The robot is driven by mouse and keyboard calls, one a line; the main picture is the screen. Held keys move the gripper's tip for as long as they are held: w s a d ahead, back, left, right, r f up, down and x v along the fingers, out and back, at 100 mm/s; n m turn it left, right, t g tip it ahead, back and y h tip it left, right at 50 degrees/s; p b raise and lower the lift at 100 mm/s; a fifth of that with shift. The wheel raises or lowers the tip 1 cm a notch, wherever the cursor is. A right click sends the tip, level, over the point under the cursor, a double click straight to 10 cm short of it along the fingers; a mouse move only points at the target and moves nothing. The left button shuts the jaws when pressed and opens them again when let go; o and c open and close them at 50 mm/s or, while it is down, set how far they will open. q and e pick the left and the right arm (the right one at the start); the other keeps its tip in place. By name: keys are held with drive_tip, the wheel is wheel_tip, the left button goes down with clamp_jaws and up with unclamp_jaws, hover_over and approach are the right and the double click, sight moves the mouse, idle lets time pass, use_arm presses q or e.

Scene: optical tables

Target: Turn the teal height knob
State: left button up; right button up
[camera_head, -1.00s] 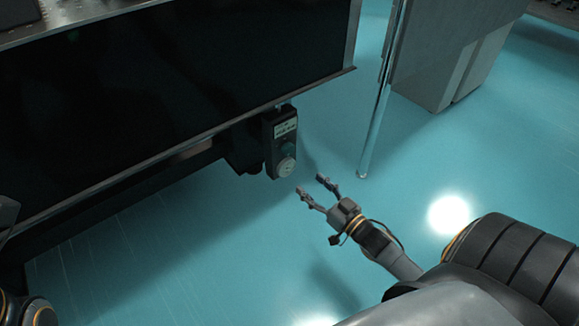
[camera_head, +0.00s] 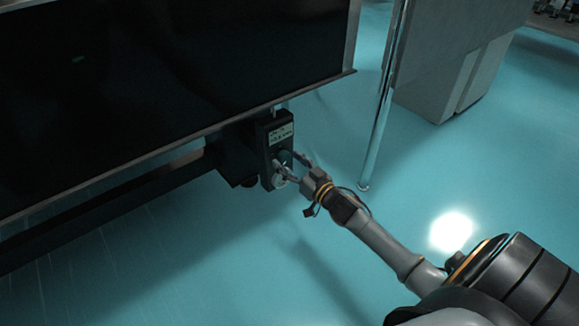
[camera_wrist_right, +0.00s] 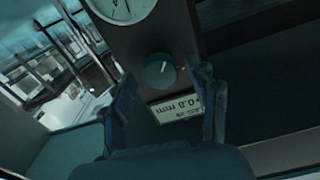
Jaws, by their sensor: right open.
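The teal height knob (camera_wrist_right: 160,69) is a round dial with a light pointer line on the face of a dark control box (camera_head: 268,155). In the right wrist view it lies between my open right fingers and ahead of them, with no clear contact. In the head view my right gripper (camera_head: 291,167) is at the front of the box, its fingers partly hiding the knob. A white round gauge (camera_wrist_right: 122,4) and a label reading in mm (camera_wrist_right: 178,106) are on the same face. My left gripper is not in view.
The box hangs under the edge of a large dark optical table (camera_head: 180,75). A clear upright post (camera_head: 377,140) stands right of my right gripper. A grey cabinet (camera_head: 445,75) stands farther back. The teal floor (camera_head: 200,260) is open below.

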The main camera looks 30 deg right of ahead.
drive_tip(key=shift+w, duration=0.1)
drive_tip(key=c, duration=1.2)
drive_tip(key=shift+r+n+p, duration=0.1)
drive_tip(key=shift+n+p, duration=0.2)
